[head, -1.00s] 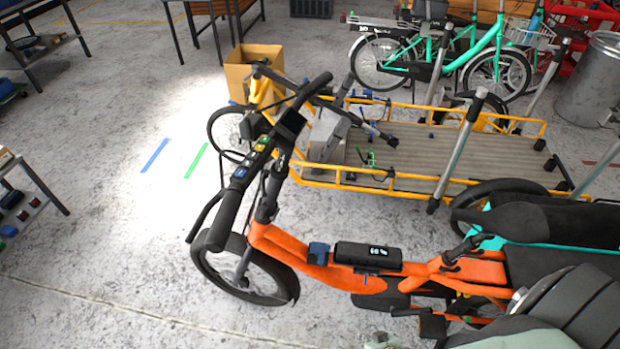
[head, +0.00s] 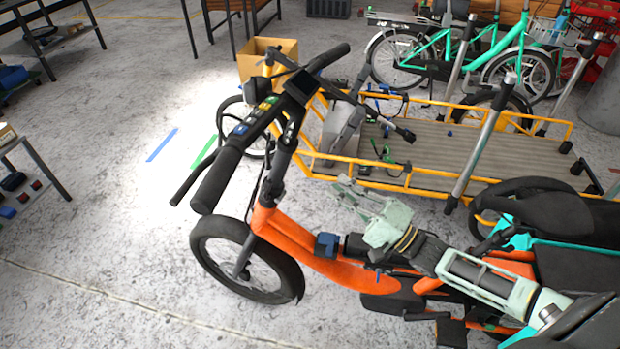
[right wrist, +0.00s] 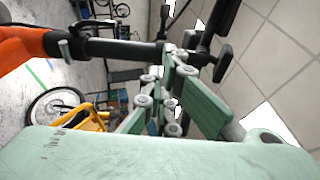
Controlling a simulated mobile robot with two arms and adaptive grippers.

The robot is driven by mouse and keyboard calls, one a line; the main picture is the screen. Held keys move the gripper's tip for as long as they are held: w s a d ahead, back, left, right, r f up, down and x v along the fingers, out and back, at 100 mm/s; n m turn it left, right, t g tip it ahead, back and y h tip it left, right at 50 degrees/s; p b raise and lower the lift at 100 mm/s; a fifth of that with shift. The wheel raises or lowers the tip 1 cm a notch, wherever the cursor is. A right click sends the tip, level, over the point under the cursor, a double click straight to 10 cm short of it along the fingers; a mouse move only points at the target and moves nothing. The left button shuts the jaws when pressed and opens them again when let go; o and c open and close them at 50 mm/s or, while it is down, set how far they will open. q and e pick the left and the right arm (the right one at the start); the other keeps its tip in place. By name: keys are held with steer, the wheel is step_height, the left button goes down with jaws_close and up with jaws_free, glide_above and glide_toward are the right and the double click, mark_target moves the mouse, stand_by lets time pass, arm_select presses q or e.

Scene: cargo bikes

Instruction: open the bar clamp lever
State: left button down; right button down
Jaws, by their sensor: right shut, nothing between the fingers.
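The orange cargo bike (head: 290,232) stands with its black handlebar (head: 228,168) turned to the left. Its black stem (head: 283,150) rises from the orange frame and also shows in the right wrist view (right wrist: 115,48). Small black clamp parts sit on the stem and bar, but I cannot make out for certain which is the bar clamp lever. My pale green right gripper (head: 347,188) is shut and empty, above the frame and to the right of the stem, apart from it in the head view. In the right wrist view my fingers (right wrist: 178,55) overlap the stem's bar end. My left gripper is out of view.
A yellow cargo bike with a wooden deck (head: 440,150) stands close behind. Grey posts (head: 480,140) rise near its deck. A cardboard box (head: 262,62) and turquoise bicycle (head: 440,45) are farther back.

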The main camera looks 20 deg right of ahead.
steer(key=p, duration=0.2)
glide_toward(272, 150)
steer(key=w+d, duration=0.1)
steer(key=w, duration=0.2)
steer(key=a, duration=0.2)
steer(key=a+r+p, duration=0.1)
steer(key=shift+w+a, duration=0.2)
steer(key=shift+w, duration=0.15)
steer(key=shift+a, duration=0.1)
